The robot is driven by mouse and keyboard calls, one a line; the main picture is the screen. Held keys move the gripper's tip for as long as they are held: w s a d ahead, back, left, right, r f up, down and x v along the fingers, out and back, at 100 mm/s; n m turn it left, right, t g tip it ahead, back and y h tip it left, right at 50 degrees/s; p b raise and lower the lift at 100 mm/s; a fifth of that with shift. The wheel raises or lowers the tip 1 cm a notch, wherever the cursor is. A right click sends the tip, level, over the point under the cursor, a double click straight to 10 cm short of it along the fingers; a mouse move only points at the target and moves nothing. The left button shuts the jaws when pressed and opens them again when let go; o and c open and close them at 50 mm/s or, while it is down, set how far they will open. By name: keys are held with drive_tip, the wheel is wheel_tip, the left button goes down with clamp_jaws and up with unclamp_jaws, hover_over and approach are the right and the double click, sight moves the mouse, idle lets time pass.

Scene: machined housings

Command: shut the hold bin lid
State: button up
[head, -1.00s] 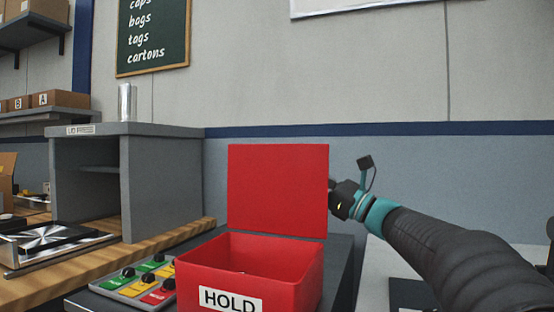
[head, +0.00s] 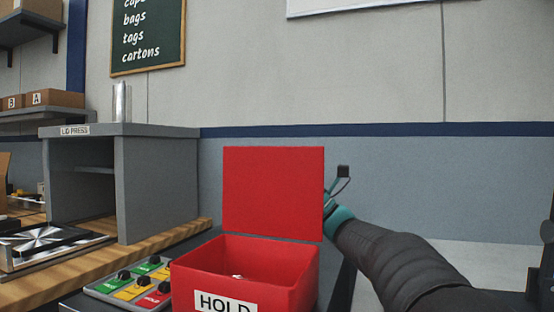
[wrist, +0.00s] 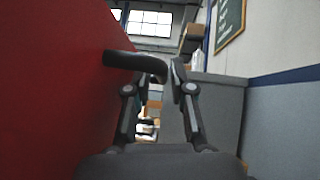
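The red hold bin (head: 290,292), labelled HOLD, stands at the lower middle of the head view. Its red lid (head: 273,192) stands upright at the back of the bin, open. In the wrist view the lid (wrist: 45,90) fills the left side, close beside my gripper (wrist: 168,75).
A control panel (head: 130,283) with coloured labels and dark knobs lies left of the bin. The grey lid press (head: 155,190) stands behind it, with a metal cylinder on top. A wall stands behind the lid. Free space shows above the lid.

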drive_tip(key=shift+w+a+r, duration=0.1)
drive_tip(key=shift+a+r, duration=0.25)
clamp_jaws()
